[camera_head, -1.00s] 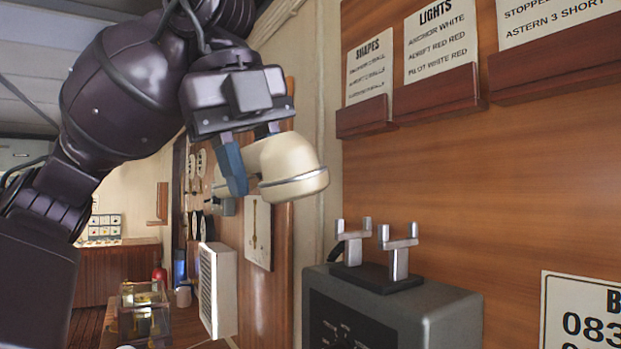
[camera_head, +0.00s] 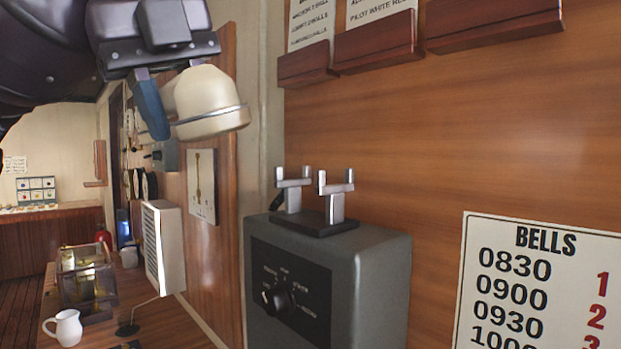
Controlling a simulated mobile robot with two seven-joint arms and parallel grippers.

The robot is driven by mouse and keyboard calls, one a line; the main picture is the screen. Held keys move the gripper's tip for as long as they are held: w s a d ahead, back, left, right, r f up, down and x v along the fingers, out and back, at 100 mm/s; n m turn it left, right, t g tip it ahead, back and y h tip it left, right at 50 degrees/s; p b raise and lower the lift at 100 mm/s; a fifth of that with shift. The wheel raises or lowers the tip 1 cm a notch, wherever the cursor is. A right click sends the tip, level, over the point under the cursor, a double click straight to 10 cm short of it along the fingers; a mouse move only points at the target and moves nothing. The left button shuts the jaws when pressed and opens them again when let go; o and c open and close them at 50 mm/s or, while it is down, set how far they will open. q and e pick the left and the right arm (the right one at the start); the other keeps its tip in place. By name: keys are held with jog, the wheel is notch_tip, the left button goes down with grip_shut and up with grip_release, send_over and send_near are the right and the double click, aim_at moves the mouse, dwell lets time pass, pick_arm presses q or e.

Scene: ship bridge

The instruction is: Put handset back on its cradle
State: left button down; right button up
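The cream handset (camera_head: 207,101) with a metal rim is at the upper left, in the grip of my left gripper (camera_head: 168,104). One blue fingertip shows against its near side; the other finger is hidden behind it. The handset is in the air, above and to the left of the cradle (camera_head: 314,200), apart from it. The cradle is two silver forked posts on a dark base, on top of a grey box with a dial. Its forks are empty. My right gripper is not in view.
The grey box (camera_head: 382,283) stands against the wooden wall panel. Wooden card holders (camera_head: 375,43) are on the wall above. A bells sign (camera_head: 545,290) is at the lower right.

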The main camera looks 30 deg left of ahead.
pick_arm(q)
jog(key=w+d+f+p, duration=0.1)
jog(key=w, duration=0.4)
jog(key=w+d+f, duration=0.1)
jog(key=w+d, duration=0.1)
jog(key=w, duration=0.3)
jog(key=w+d+f+p, duration=0.1)
jog(key=w+d, duration=0.1)
jog(key=w, duration=0.3)
jog(key=shift+w+d+p, duration=0.15)
jog(key=shift+w+p, duration=0.05)
jog(key=shift+p, duration=0.1)
jog(key=shift+d+f, duration=0.1)
jog(key=shift+f, duration=0.5)
jog(key=shift+p+x, duration=0.35)
jog(key=shift+x, duration=0.85)
jog(key=shift+s, duration=0.1)
jog(key=shift+f, duration=0.1)
